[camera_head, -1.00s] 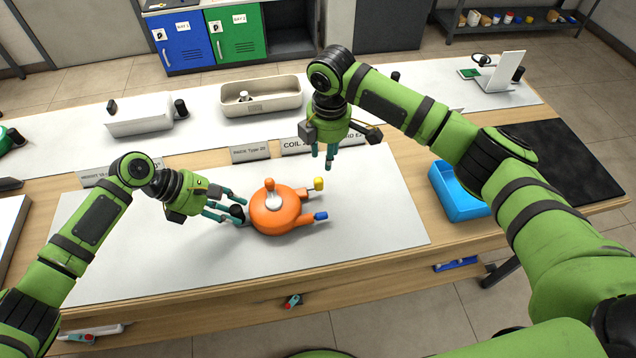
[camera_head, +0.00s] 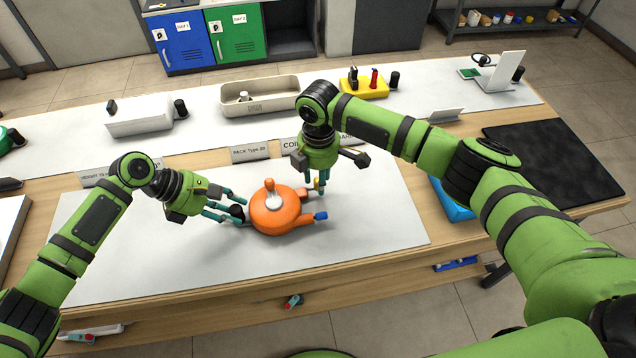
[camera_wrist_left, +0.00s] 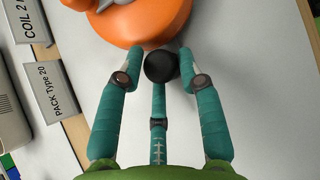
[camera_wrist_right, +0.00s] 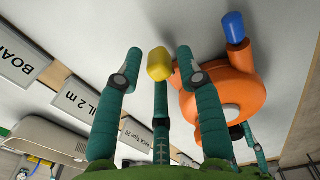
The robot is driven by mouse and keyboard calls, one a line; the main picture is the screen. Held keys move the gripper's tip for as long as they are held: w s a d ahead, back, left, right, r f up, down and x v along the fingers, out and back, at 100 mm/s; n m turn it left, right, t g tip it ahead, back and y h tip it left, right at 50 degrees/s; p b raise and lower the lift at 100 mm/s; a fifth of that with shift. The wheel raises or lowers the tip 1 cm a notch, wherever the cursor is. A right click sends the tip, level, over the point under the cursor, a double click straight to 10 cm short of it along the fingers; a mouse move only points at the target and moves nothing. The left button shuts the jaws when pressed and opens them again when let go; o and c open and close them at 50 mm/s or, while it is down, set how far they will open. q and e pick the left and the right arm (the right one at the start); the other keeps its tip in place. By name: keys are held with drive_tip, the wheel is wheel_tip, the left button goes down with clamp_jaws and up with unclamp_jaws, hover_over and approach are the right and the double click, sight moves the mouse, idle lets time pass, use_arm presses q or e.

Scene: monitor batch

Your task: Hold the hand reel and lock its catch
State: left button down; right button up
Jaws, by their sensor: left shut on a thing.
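The orange hand reel (camera_head: 277,216) lies on the white mat in the middle of the table; it also shows in the left wrist view (camera_wrist_left: 140,22) and right wrist view (camera_wrist_right: 228,92). It has a grey-and-orange crank on top, a blue-tipped arm (camera_head: 320,216) and a yellow-tipped catch. My left gripper (camera_head: 238,211) is shut on the reel's black knob (camera_wrist_left: 160,67) at its left side. My right gripper (camera_head: 318,187) points down with its fingers around the yellow tip (camera_wrist_right: 159,64). The fingers look apart from the tip in the right wrist view.
A blue bin (camera_head: 452,200) stands right of the mat, partly behind my right arm. Label signs (camera_head: 250,153) line the mat's back edge. A beige tray (camera_head: 262,97) and a yellow holder (camera_head: 365,88) stand further back. The mat's front left is clear.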

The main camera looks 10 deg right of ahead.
clamp_jaws()
drive_tip(key=shift+a, duration=0.15)
drive_tip(key=shift+a, duration=1.15)
drive_tip(key=shift+o, duration=1.6)
unclamp_jaws()
drive_tip(key=shift+d, duration=0.1)
